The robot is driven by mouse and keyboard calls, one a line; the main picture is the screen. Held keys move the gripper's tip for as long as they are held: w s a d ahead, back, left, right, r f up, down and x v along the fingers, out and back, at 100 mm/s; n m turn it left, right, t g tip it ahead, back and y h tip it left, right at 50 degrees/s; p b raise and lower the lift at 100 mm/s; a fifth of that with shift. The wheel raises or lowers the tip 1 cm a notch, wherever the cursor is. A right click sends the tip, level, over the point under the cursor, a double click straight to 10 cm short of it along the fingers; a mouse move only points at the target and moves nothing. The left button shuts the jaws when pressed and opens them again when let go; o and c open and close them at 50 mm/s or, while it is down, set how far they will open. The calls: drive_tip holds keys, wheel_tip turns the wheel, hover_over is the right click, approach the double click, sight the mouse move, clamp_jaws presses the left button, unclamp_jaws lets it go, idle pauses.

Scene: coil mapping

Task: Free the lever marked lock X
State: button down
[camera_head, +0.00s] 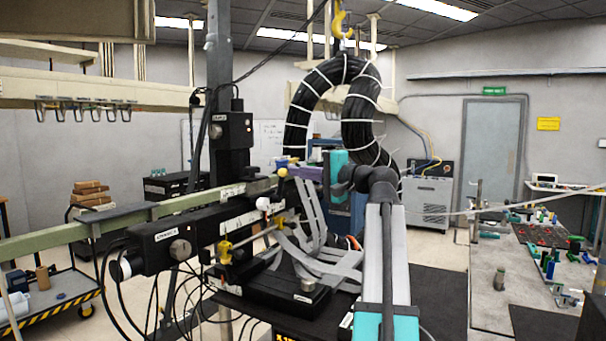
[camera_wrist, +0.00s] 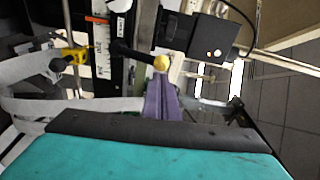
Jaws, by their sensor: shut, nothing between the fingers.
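A lever with a yellow ball knob (camera_head: 283,172) stands beside the rail of the black stage. In the wrist view its knob (camera_wrist: 162,62) sits on a dark rod. A second lever with a white ball knob (camera_head: 263,203) is lower and to the left. I cannot read which lever is marked lock X. My gripper (camera_head: 293,169) has purple fingers and is shut and empty. Its tips are close to the yellow knob, and I cannot tell whether they touch. In the wrist view the fingers (camera_wrist: 160,84) end just below that knob.
A yellow clamp (camera_head: 225,252) sits on the stage below the levers. Grey ribbon cables (camera_head: 310,215) hang near my gripper. A thick black cable loop (camera_head: 335,80) hangs behind the arm. A bench with small parts (camera_head: 490,270) stands to the right.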

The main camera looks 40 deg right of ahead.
drive_tip(key=shift+w+a, duration=0.15)
idle(0.4)
drive_tip(key=s+d+b, duration=0.3)
drive_tip(key=s+d, duration=0.2)
drive_tip(key=s, duration=0.5)
drive_tip(key=shift+d+r, duration=0.15)
drive_tip(key=shift+d, duration=0.2)
drive_tip(key=shift+s+r, duration=0.1)
drive_tip(key=shift+r, duration=0.05)
idle(0.5)
